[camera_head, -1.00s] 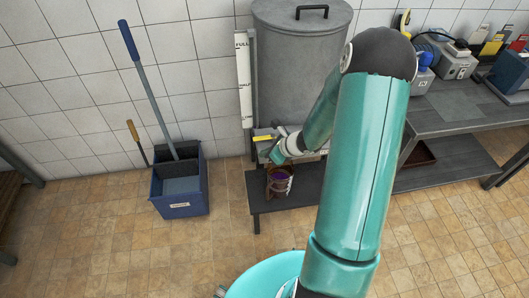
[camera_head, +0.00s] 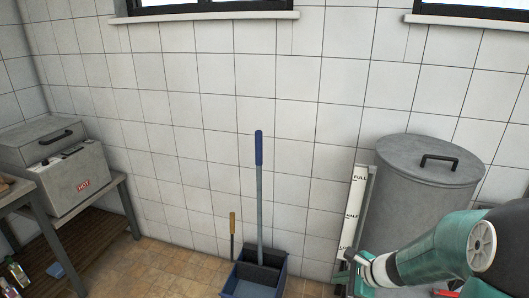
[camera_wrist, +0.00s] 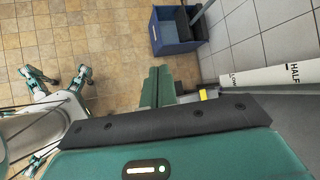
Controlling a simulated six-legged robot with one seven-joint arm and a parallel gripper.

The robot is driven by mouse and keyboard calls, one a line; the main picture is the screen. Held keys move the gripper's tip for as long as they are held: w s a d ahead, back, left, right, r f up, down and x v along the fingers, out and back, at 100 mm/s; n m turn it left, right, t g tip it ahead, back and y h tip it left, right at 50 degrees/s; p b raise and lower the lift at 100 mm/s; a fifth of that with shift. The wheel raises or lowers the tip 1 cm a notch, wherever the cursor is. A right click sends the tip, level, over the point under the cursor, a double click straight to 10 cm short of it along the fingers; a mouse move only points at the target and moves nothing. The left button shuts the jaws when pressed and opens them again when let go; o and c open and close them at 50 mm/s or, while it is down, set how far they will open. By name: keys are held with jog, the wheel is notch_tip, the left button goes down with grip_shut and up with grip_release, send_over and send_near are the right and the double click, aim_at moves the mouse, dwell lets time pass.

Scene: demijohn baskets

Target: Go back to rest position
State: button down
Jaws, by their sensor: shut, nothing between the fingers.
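My arm reaches in from the lower right in the head view, with my gripper (camera_head: 350,258) small beside the lower part of the grey lidded tank (camera_head: 415,195). In the wrist view the two green fingers of my gripper (camera_wrist: 155,86) lie together, with nothing between them. A small yellow piece (camera_wrist: 206,94) shows just right of the fingers, partly hidden by the dark edge of my wrist. The demijohn basket is not in view now.
A blue bucket (camera_head: 238,291) with a blue-handled mop (camera_head: 260,185) stands on the floor by the tiled wall. A white level gauge (camera_head: 353,205) marked FULL and HALF is beside the tank. A grey box marked HOT (camera_head: 78,183) sits on a bench at left.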

jog(key=s+a+r+n+g+h, duration=0.2)
jog(key=s+a+r+n, duration=0.55)
jog(key=r+n, duration=0.35)
jog(key=s+d+r+n+t+h, duration=0.1)
jog(key=s+r+n+h, duration=0.2)
jog(key=s+r+n, duration=0.6)
jog(key=s, duration=0.4)
jog(key=shift+d+r+t+h, duration=0.2)
jog(key=shift+r+t+h, duration=0.05)
jog(key=shift+t+h, duration=0.15)
